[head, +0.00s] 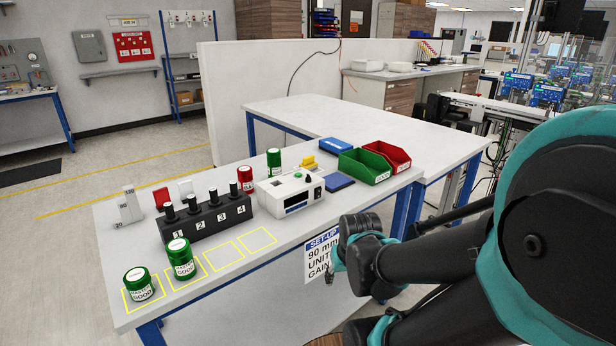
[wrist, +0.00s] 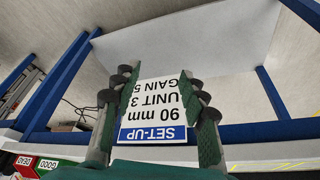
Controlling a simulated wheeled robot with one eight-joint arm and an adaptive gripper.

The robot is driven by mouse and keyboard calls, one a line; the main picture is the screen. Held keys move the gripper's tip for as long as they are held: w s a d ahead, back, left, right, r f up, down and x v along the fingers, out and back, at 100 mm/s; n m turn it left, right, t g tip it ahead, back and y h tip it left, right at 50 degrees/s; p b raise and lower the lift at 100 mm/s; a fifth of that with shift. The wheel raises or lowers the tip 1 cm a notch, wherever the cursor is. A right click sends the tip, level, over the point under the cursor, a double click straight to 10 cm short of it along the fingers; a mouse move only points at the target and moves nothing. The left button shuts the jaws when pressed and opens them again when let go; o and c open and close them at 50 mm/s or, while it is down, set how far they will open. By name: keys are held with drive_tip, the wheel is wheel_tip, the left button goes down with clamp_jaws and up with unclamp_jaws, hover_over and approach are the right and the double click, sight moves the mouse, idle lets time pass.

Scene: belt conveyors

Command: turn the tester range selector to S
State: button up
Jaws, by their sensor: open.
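The white tester (head: 290,190) stands on the bench right of its middle, with a dark window in its front and small parts on its top. Its range selector and any letter S are too small to make out. My gripper (wrist: 157,88) is open and empty. In the wrist view its fingers frame the set-up card, seen upside down, and the tester does not show there. In the head view my arm hangs off the bench's front right edge, and the gripper is largely hidden by the wrist.
The set-up card (head: 321,258) on the bench front reads 90 mm, UNIT 3, GAIN 5. A numbered black block (head: 206,222) stands left of the tester. Green (head: 364,168) and red (head: 397,156) bins stand right. Green cans (head: 139,284) stand on yellow squares; two squares are empty.

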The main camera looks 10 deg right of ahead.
drive_tip(key=w+a+r+n+g, duration=0.1)
drive_tip(key=w+a+r+g, duration=0.1)
drive_tip(key=w+r, duration=1.55)
drive_tip(key=n+g, duration=0.1)
drive_tip(key=g, duration=0.1)
approach(308, 175)
drive_tip(key=shift+h, duration=0.3)
wheel_tip(308, 175, down, 9)
drive_tip(key=shift+w+f, duration=0.1)
drive_tip(key=shift+w, duration=0.05)
drive_tip(key=shift+c, duration=0.4)
clamp_jaws()
